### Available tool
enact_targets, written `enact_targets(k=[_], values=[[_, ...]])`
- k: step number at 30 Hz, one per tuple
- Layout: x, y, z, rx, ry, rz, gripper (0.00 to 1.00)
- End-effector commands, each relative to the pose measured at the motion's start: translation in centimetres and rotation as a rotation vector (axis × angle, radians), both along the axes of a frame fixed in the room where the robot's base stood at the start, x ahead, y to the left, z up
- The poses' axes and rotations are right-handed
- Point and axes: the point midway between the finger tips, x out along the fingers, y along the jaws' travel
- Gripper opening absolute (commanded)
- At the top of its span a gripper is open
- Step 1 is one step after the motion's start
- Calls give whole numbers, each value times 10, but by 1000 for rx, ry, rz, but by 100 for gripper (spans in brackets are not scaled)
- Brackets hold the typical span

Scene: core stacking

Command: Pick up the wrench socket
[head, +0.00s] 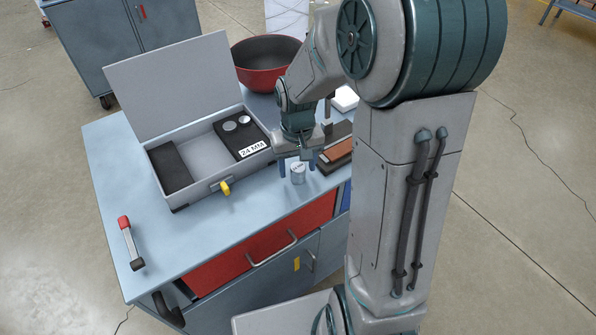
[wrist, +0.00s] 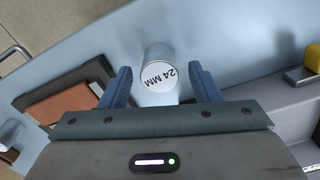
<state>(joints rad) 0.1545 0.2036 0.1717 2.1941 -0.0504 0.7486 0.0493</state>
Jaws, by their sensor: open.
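The wrench socket (wrist: 158,77) is a short silver cylinder with a white end face marked "24 MM". It stands upright on the blue workbench top; in the head view it (head: 298,173) is just right of the open grey case. My gripper (wrist: 159,90) is open, with one blue finger on each side of the socket in the wrist view. Both fingers look apart from the socket. In the head view my gripper (head: 297,168) is just above and around the socket. I cannot tell the exact height of the fingertips.
The open grey case (head: 208,187) holds black foam and a "24 MM" label. A red bowl (head: 262,78) stands behind. A brown block in a dark tray (head: 337,154) lies close right of the socket. A red-handled tool (head: 130,243) lies front left.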

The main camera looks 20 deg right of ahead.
Motion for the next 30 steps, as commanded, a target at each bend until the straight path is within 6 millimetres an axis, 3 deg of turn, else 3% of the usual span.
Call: enact_targets(k=[9, 15, 25, 30], values=[[0, 0, -7, 0, -1, 0, 57], [0, 0, -7, 0, -1, 0, 5], [0, 0, -5, 0, -2, 0, 5], [1, 0, 9, -1, -5, -1, 5]])
